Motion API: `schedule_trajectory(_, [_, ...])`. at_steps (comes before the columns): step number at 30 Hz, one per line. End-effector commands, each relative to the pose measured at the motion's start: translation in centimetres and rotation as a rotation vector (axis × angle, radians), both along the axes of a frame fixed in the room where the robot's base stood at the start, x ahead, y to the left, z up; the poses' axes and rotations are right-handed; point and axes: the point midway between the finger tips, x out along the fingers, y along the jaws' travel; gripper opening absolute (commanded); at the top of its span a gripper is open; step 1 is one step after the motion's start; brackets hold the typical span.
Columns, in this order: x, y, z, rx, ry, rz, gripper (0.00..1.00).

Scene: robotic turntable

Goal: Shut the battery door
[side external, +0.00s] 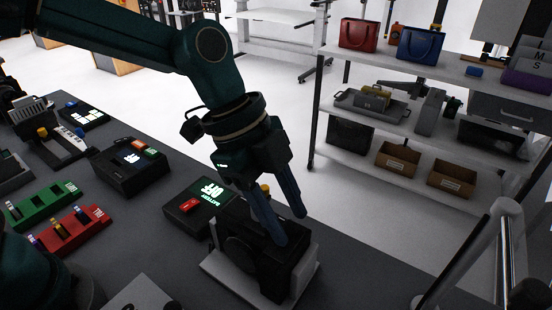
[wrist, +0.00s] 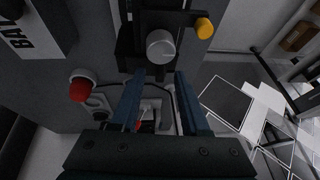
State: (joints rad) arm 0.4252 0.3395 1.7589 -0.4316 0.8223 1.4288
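A dark box-shaped device (side external: 246,255) stands on a white base (side external: 225,270) near the table's front edge. My gripper (side external: 288,226) is over this device, pointing down, with its two blue fingers apart. In the wrist view my gripper (wrist: 161,77) is open, with nothing clearly held. Between and below the fingers is a light-rimmed recess (wrist: 155,108) with pale parts and a small red spot inside. A round grey knob (wrist: 160,44) lies just beyond the fingertips. I cannot tell which part is the battery door, or whether the fingers touch the device.
A yellow knob (wrist: 204,28) and a red button (wrist: 80,91) flank the work area. A dark box with a lit green display (side external: 212,190) stands left of the device. Green (side external: 45,205) and red (side external: 75,230) racks lie farther left.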

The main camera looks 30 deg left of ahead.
Motion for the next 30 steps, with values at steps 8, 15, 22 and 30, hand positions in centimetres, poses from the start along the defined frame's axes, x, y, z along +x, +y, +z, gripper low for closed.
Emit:
schedule_trajectory(8, [0.0, 0.1, 0.3, 0.0, -0.002, 0.0, 0.45])
schedule_trajectory(15, [-0.2, 1.2, 3.1, -0.002, -0.006, 0.002, 0.45])
schedule_trajectory(22, [-0.5, 2.0, 4.7, 0.0, -0.003, 0.0, 0.45])
schedule_trajectory(30, [-0.5, 2.0, 4.7, 0.0, -0.001, 0.001, 0.45])
